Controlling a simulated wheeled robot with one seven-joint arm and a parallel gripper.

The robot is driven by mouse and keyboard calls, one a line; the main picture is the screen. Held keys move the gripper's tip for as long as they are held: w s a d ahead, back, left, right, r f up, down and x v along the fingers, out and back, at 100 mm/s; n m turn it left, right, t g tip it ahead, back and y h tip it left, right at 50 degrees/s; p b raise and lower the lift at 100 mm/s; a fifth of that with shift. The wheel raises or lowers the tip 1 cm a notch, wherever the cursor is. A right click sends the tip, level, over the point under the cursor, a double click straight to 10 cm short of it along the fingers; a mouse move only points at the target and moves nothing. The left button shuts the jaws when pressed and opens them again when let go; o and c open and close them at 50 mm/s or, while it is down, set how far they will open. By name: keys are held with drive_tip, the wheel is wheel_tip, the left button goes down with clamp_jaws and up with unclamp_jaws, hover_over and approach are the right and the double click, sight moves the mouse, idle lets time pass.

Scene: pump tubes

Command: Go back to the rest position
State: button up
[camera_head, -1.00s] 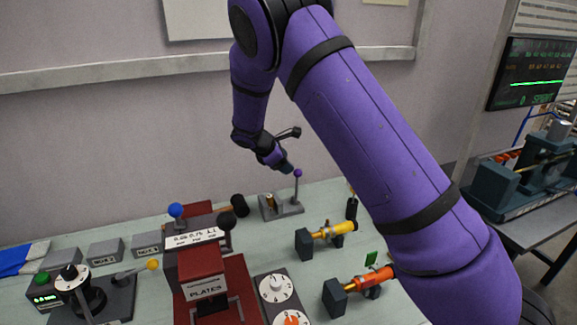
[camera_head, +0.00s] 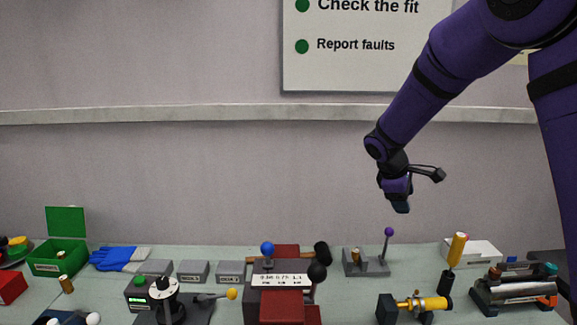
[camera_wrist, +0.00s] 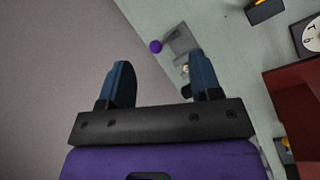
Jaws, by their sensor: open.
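My gripper (camera_head: 401,207) hangs in the air in front of the wall, above the back of the bench, at the end of my purple arm. In the wrist view its two blue fingers (camera_wrist: 160,85) stand wide apart with nothing between them. Below it in the head view is a grey lever stand (camera_head: 366,266) with a purple knob (camera_head: 389,232). The same purple knob (camera_wrist: 155,46) shows beyond the fingers in the wrist view. The gripper is apart from the stand and from the bench.
A dark red press (camera_head: 285,300) with a blue knob (camera_head: 267,248) stands at the middle of the bench. A yellow pump tube (camera_head: 425,303) is at the front right. A green box (camera_head: 58,258) and blue gloves (camera_head: 118,258) lie at left. The air around the gripper is clear.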

drive_tip(key=s+d+r+m+t+y, duration=0.15)
drive_tip(key=s+r+m, duration=0.4)
drive_tip(key=s, duration=0.75)
drive_tip(key=s+r+m+t+y, duration=0.1)
drive_tip(key=s+r+m+y, duration=0.2)
drive_tip(key=s+r, duration=0.8)
drive_tip(key=s+a+f+m, duration=0.1)
drive_tip(key=s+f+m, duration=0.1)
drive_tip(key=s, duration=1)
drive_tip(key=shift+a+f+m+t+y, duration=0.25)
drive_tip(key=shift+m+t+y, duration=0.1)
drive_tip(key=shift+m+t, duration=0.15)
